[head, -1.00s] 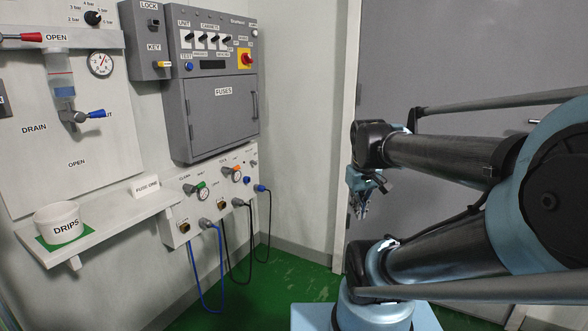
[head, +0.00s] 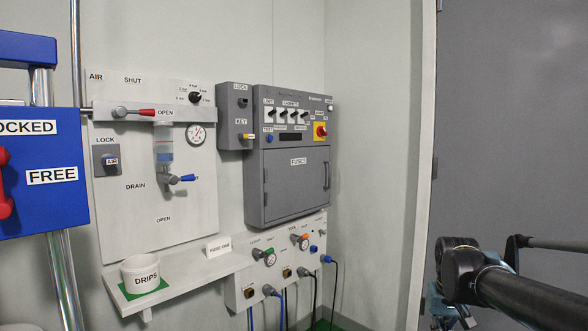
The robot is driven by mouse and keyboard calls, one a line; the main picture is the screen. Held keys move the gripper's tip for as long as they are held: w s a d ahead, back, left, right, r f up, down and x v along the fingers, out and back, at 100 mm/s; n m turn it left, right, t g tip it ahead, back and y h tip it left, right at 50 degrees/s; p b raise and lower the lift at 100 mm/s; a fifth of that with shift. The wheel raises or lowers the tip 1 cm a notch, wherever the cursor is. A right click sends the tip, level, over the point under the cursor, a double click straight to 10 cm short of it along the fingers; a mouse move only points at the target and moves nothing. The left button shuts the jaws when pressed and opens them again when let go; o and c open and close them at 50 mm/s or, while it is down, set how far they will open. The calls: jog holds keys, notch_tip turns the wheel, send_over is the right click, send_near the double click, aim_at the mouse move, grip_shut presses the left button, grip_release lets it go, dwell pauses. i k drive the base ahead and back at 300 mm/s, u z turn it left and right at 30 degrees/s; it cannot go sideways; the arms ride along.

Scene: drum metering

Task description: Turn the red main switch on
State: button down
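The red main switch (head: 321,131) is a small red knob on a yellow plate, at the upper right of the grey control box (head: 291,124) on the wall. Its exact knob angle is too small to tell. My gripper (head: 452,318) is at the lower right of the head view, well to the right of and below the switch, touching nothing that I can see. It is partly cut off by the bottom edge, and its fingers are too unclear to tell open from shut.
Below the switch is the closed fuses door (head: 296,180). A lock and key box (head: 236,115) adjoins it on the left. A white shelf holds a drips cup (head: 140,273). A blue panel (head: 40,175) stands at far left. Free space lies before the grey door (head: 515,130).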

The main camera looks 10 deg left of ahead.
aim_at(321, 131)
jog(key=k, duration=0.35)
jog(key=z, duration=0.15)
jog(key=i, duration=1.3)
jog(key=u, duration=0.45)
